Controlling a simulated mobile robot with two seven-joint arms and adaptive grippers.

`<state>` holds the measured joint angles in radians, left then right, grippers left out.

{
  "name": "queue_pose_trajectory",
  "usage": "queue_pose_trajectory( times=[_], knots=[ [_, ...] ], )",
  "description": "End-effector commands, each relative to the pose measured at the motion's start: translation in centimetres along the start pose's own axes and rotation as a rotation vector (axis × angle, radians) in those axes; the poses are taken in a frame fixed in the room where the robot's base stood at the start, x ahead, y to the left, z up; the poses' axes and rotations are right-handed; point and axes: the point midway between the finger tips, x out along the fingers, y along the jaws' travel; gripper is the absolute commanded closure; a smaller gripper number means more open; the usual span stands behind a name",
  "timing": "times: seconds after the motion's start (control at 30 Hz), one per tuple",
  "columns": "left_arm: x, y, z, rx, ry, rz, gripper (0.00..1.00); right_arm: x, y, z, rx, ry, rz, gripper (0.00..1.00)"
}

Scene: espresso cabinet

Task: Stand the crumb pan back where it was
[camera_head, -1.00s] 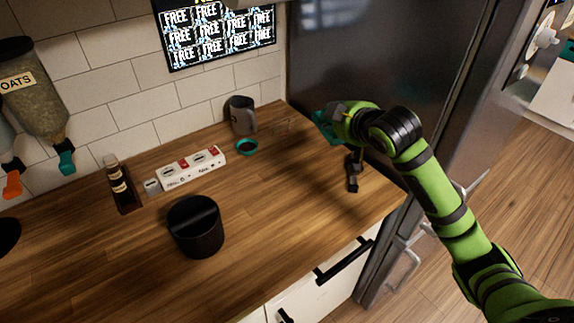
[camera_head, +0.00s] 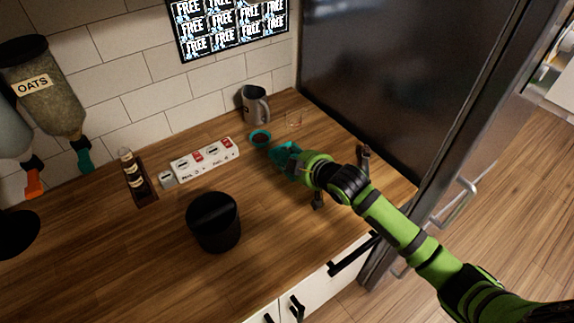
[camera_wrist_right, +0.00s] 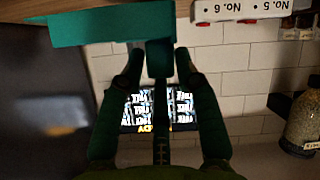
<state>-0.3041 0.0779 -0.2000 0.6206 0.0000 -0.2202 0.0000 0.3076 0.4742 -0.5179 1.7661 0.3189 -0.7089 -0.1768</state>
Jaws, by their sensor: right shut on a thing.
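The crumb pan, a teal piece (camera_head: 284,154), is in my right gripper (camera_head: 296,160), low over the counter near the mug. In the right wrist view the pan shows as a flat teal slab (camera_wrist_right: 95,27) with a narrow part between the fingertips (camera_wrist_right: 160,60). The gripper is shut on that narrow part. The wrist picture is upside down. The arm hides part of the pan in the head view, and I cannot tell whether the pan touches the counter. My left gripper is not in view.
A white numbered strip (camera_head: 205,158) and black bin (camera_head: 213,222) stand left. Dark parts (camera_head: 363,157) show beside my arm.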

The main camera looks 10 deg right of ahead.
Motion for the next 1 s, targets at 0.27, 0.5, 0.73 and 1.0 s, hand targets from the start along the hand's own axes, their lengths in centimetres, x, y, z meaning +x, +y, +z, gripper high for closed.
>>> queue_pose_trajectory(
  times=[0.27,0.5,0.73,1.0],
  knots=[
    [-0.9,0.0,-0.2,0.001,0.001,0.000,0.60,1.8,-1.1,1.1,0.000,-0.005,-0.001,1.00],
    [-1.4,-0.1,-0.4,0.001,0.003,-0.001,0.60,2.9,-2.1,3.0,-0.002,0.001,0.000,1.00],
    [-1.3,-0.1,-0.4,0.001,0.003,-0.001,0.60,3.0,-2.1,3.1,-0.002,0.001,0.000,1.00],
    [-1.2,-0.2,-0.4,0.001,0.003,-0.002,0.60,3.0,-2.1,3.2,-0.002,-0.001,0.000,0.44]
  ],
)
